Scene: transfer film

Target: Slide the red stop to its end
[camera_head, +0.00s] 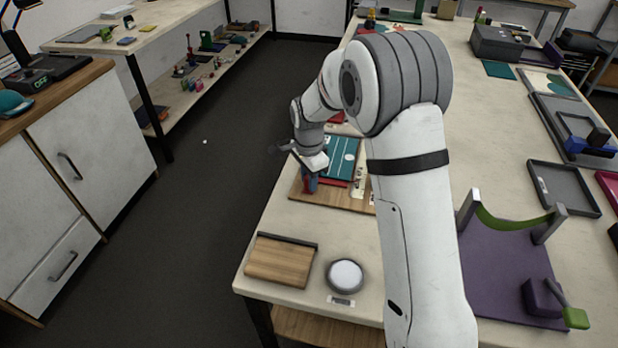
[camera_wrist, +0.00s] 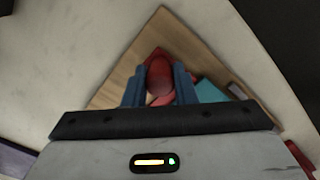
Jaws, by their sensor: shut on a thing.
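The red stop (camera_wrist: 160,78) shows in the wrist view between the two blue fingers of my gripper (camera_wrist: 160,85), which is shut on it. In the head view my gripper (camera_head: 310,180) is over the left part of a wooden board (camera_head: 335,200), with a little red of the stop showing beside the fingers. A teal panel (camera_head: 342,156) with white markings lies on the board, with a red strip (camera_head: 336,183) along its near edge. The teal panel also shows at the right of the fingers in the wrist view (camera_wrist: 210,92). My gripper hides much of the stop and its track.
A wooden block with a dark edge (camera_head: 280,260) and a round white button (camera_head: 345,275) are nearer on the table (camera_head: 300,216). A purple mat (camera_head: 505,265) with a green sling stand is at the right. Bare tabletop lies between the board and the button.

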